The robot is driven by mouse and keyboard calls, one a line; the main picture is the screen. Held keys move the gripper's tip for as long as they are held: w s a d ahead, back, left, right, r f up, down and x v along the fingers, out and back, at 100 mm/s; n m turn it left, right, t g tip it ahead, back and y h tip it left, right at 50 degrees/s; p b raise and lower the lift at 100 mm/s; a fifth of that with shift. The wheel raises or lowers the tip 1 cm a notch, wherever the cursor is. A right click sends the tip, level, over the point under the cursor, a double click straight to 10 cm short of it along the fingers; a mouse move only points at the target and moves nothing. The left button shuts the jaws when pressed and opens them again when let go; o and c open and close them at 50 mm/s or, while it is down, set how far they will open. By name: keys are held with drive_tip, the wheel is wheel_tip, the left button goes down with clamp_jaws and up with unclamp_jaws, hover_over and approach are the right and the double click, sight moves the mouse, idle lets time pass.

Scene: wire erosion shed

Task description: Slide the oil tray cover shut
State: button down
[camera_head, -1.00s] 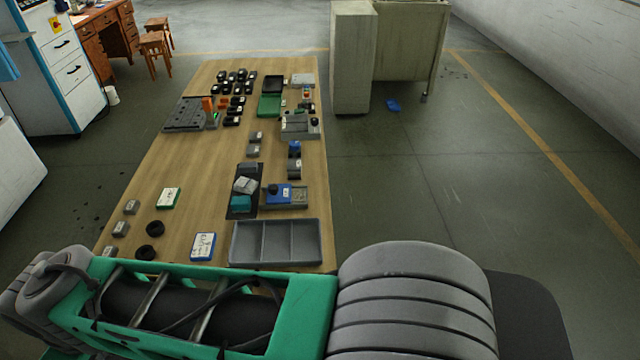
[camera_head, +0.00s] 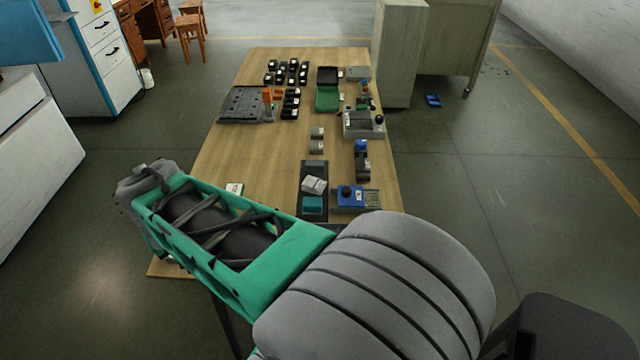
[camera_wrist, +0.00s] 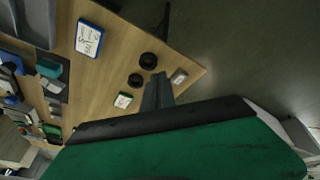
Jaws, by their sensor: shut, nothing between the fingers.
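A blue block with a black knob (camera_head: 347,193) sits on a slotted grey base (camera_head: 371,198) near the table's right edge. A grey unit with a dark knob (camera_head: 361,124) stands farther back on the same side. I cannot tell which of them bears the oil tray cover. My gripper (camera_wrist: 158,80) shows in the wrist view as dark, shut, empty fingers. They appear above the table corner near two black rings (camera_wrist: 148,60), apart from both knobbed units.
The wooden table (camera_head: 225,150) also carries a green open box (camera_head: 327,98), a grey plate with holes (camera_head: 244,104) and several small black blocks. A pale cabinet (camera_head: 398,50) stands behind its right side. The floor to the right is clear, apart from a blue item (camera_head: 433,100).

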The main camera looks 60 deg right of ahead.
drive_tip(key=d+f+m+g+h, duration=0.1)
drive_tip(key=d+m+h, duration=0.15)
drive_tip(key=d, duration=0.95)
drive_tip(key=m+g+h, duration=0.3)
drive_tip(key=m+g, duration=0.1)
drive_tip(key=m, duration=0.2)
approach(351, 193)
drive_tip(key=w+a+r, duration=0.2)
drive_tip(key=w+a, duration=0.1)
drive_tip(key=w, duration=0.1)
drive_tip(key=p+x, duration=0.1)
drive_tip(key=x, duration=0.9)
drive_tip(key=shift+w, duration=0.15)
